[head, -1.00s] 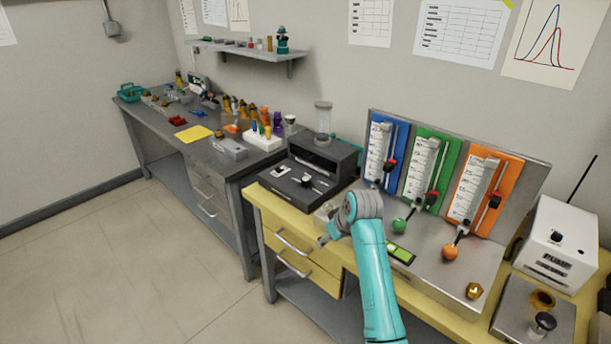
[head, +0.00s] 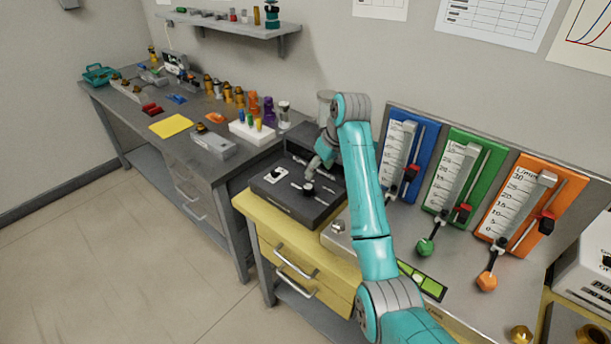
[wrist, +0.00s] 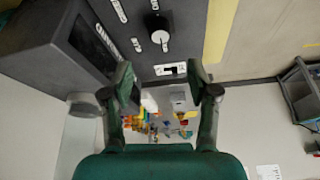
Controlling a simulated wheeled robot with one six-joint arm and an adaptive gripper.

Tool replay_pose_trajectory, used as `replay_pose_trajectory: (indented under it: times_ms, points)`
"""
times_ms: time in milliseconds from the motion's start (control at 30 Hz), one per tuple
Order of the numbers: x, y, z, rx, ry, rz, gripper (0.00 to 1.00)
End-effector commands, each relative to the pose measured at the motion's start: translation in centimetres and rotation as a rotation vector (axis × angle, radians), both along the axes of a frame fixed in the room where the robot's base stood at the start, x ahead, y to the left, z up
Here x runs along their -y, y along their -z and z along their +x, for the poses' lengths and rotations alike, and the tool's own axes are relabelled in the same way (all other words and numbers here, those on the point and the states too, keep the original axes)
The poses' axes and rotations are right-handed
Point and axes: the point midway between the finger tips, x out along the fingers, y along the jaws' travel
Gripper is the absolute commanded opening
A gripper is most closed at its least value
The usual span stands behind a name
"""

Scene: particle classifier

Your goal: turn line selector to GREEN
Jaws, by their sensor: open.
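A dark box (head: 283,198) on the yellow bench carries a black round knob (head: 308,188) with white label plates around it; I take this knob to be the line selector. The knob also shows at the top of the wrist view (wrist: 154,22); its labels and pointing direction are not readable. A small switch on a white plate (wrist: 171,69) sits on the same box. My gripper (head: 316,163) is above the box close to the knob, partly hidden by my arm. In the wrist view my gripper (wrist: 160,80) has its fingers apart with nothing held, and the knob lies beyond the fingertips.
Blue (head: 397,150), green (head: 462,172) and orange (head: 520,205) flow-meter panels stand right of the box. The raised back part of the box (wrist: 45,60) is close beside my gripper. A grey bench (head: 190,150) with bottles stands left.

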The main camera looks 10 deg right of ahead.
Motion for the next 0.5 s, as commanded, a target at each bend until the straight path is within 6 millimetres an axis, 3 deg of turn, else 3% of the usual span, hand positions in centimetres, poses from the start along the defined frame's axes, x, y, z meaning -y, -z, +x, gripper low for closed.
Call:
replay_pose_trajectory:
  times_ms: [167, 500]
  points:
    - [-0.3, 1.4, 0.5, -0.004, -0.001, 0.000, 0.60]
    - [-1.4, 6.9, 2.4, -0.004, 0.000, 0.001, 0.60]
